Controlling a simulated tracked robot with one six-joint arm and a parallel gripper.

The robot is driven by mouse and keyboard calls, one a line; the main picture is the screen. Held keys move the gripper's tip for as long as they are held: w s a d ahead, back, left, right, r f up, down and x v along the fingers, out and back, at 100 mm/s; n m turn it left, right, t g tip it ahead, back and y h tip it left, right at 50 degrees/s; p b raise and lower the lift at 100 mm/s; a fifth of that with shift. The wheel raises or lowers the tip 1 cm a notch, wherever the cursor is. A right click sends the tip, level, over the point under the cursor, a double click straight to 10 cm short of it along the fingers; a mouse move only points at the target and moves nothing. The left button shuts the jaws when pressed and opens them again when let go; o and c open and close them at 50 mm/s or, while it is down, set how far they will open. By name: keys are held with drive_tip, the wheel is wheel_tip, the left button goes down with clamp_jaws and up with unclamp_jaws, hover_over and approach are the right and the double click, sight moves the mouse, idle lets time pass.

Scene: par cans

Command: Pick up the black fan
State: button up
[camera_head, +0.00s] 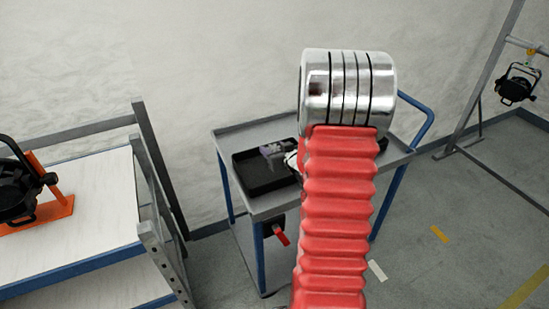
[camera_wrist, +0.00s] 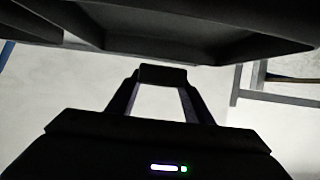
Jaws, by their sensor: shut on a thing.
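No clear fan shows. A shallow black tray (camera_head: 250,188) is at the blue-framed cart's top. My red ribbed arm covers the cart's middle. A small grey-purple part (camera_head: 274,149) by the tray's back rim may be the end of my gripper; the arm hides most of that area. In the wrist view my gripper (camera_wrist: 162,75) has its fingertips together against a large dark thing across the top, which looks like the black tray (camera_wrist: 215,45). It is shut on that dark thing. I cannot tell whether the tray is lifted off the cart.
A black lamp (camera_head: 18,190) with an orange stand is on the left bench. Another black lamp (camera_head: 517,83) hangs from the right frame. A red-handled tool (camera_head: 280,237) is below the cart top. Open floor lies right of the cart.

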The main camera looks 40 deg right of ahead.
drive_tip(key=shift+r, duration=1.45)
